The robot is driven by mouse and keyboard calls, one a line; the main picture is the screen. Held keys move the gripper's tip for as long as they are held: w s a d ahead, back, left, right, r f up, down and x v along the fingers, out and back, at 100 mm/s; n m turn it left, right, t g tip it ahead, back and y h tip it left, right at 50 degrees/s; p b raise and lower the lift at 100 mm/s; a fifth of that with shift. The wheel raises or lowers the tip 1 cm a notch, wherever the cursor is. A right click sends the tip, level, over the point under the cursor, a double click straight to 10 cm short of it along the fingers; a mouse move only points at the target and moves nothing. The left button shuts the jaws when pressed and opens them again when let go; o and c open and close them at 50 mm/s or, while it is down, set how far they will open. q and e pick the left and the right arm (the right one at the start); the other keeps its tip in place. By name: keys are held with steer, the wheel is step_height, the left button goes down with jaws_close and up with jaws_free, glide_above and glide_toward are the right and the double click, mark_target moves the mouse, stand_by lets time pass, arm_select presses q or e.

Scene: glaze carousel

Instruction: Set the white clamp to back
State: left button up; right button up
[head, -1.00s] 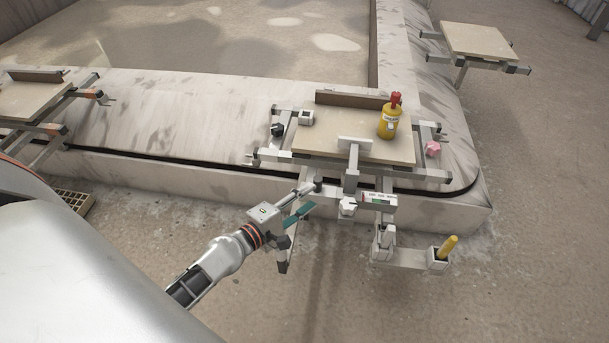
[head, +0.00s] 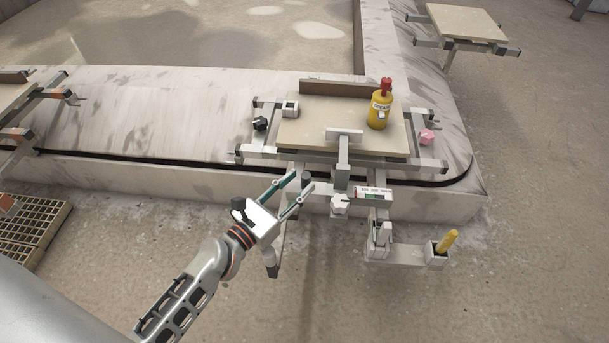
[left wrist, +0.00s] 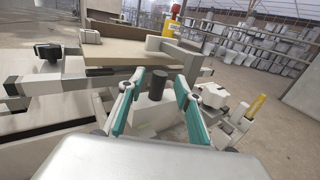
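The white clamp has a white lobed knob (head: 340,204) below the front of a tile board. Its upright plate (head: 343,135) stands at the board's front edge, on a grey bar running down to the knob. The knob also shows in the left wrist view (left wrist: 212,95), right of the fingers. My left gripper (head: 302,180) is open and empty, left of the knob and apart from it, with its fingers pointing up and right. In the left wrist view a dark cylinder (left wrist: 160,85) shows between the spread fingers. My right gripper is not in view.
The board (head: 300,130) carries a yellow bottle (head: 380,110) with a red top. A black knob (head: 260,123) and a pink knob (head: 427,137) flank it. A small panel (head: 374,193) sits right of the white knob. A yellow-handled tool (head: 447,241) stands in a holder further right.

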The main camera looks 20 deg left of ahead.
mark_target(303, 180)
arm_select(q)
steer(key=x, duration=0.2)
steer(key=shift+w+d, duration=0.1)
steer(key=shift+w, duration=0.15)
steer(key=shift+w+d, duration=0.15)
steer(key=shift+w, duration=0.45)
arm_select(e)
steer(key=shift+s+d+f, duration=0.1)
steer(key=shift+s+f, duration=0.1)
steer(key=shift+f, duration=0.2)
